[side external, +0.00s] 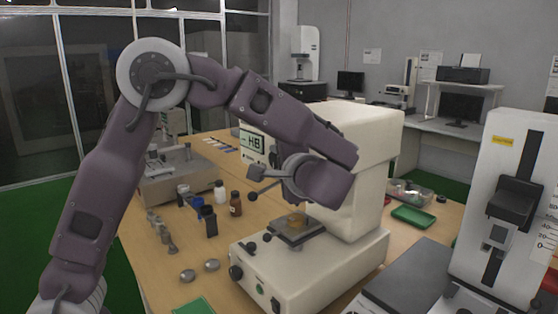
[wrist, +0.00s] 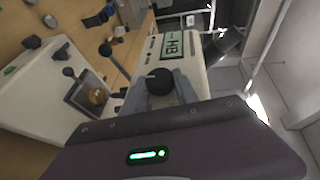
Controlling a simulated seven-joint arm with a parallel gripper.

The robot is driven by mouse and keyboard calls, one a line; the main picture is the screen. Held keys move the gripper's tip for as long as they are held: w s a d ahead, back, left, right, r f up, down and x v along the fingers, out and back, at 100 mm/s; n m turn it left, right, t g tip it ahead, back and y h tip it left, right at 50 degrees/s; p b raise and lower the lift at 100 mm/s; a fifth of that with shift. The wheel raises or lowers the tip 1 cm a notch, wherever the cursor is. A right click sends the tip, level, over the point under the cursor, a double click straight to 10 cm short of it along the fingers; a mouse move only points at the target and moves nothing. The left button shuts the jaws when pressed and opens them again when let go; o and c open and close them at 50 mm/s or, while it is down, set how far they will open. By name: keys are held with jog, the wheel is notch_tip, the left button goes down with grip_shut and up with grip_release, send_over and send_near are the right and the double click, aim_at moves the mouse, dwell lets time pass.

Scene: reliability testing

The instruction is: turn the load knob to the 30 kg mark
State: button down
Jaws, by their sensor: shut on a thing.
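The cream hardness tester (side external: 355,140) with its HB display (side external: 252,141) stands on the wooden table in the side view. The display also shows, turned on its side, in the wrist view (wrist: 173,46). The black round load knob (wrist: 159,80) sits between the grey fingers of my gripper (wrist: 160,92) in the wrist view, and the jaws are shut on it. In the side view my gripper (side external: 288,168) is against the tester's head, and my arm hides the knob. The knob's scale and its 30 kg mark cannot be read.
A dark stage (side external: 298,235) with a small brass-coloured piece (side external: 297,219) is below my gripper. Black-balled levers (side external: 254,172) stick out close by. Several bottles (side external: 235,203) stand to the left, and a green tray (side external: 413,216) lies to the right.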

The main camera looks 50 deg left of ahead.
jog(key=shift+a, duration=0.1)
dwell(0.3)
jog(key=c, duration=0.9)
grip_release()
jog(key=v, duration=0.7)
